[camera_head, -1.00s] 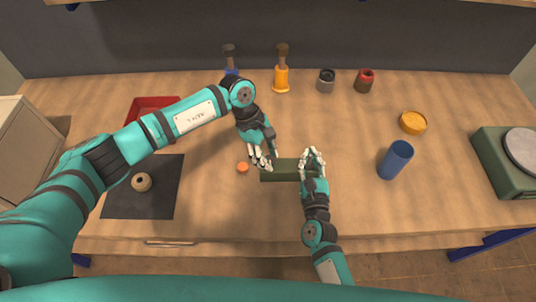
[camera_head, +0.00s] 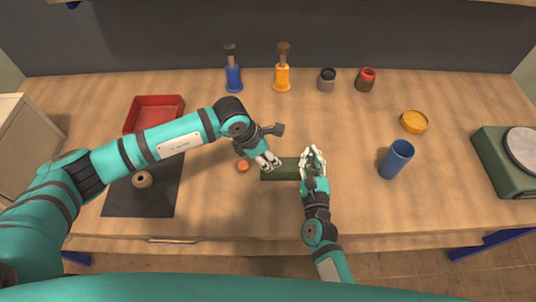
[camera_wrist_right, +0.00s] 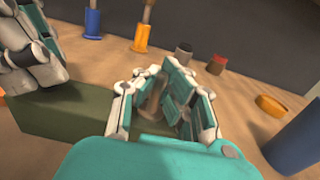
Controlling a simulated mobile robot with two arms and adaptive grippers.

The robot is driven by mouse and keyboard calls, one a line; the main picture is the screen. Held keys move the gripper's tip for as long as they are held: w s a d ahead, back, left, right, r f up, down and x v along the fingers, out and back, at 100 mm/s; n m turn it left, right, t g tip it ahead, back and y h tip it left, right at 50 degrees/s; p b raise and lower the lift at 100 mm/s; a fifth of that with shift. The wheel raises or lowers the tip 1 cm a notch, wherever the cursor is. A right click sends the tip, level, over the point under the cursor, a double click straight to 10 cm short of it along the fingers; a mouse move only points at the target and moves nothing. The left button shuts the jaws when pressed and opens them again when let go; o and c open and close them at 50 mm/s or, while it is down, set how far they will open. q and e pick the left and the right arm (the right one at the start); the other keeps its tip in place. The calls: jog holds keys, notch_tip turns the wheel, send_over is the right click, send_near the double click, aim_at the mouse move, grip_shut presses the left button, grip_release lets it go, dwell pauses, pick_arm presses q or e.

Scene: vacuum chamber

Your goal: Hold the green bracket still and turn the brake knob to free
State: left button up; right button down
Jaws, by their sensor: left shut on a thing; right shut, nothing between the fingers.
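The green bracket (camera_head: 285,172) is a dark green block lying on the worktop in front of me. It also shows at lower left in the right wrist view (camera_wrist_right: 62,118). My left gripper (camera_head: 268,163) is shut on the bracket's left end; its fingers show at upper left in the wrist view (camera_wrist_right: 35,60). My right gripper (camera_head: 312,159) is shut at the bracket's right end. In the wrist view its fingers (camera_wrist_right: 165,105) surround a grey-brown upright post, but I cannot tell whether they touch it. The brake knob is not clearly identifiable; that end is mostly hidden by my right gripper.
An orange disc (camera_head: 243,166) lies just left of the bracket. A blue cylinder (camera_head: 396,160) stands to the right, with a yellow round dish (camera_head: 414,122) behind it. Blue (camera_head: 234,79) and orange (camera_head: 282,78) handled tools stand at the back.

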pick_arm(q)
jog(key=n, duration=0.2)
jog(key=n+t+y, duration=0.1)
jog(key=n, duration=0.1)
jog(key=shift+s+d+n, duration=0.1)
jog(key=shift+s+n, duration=0.05)
jog(key=shift+n, duration=0.25)
jog(key=shift+t, duration=0.3)
jog(key=o, duration=1.2)
jog(key=shift+c, duration=0.2)
jog(key=v, duration=1.2)
jog(key=shift+d, duration=0.15)
pick_arm(e)
jog(key=c, duration=2)
grip_release()
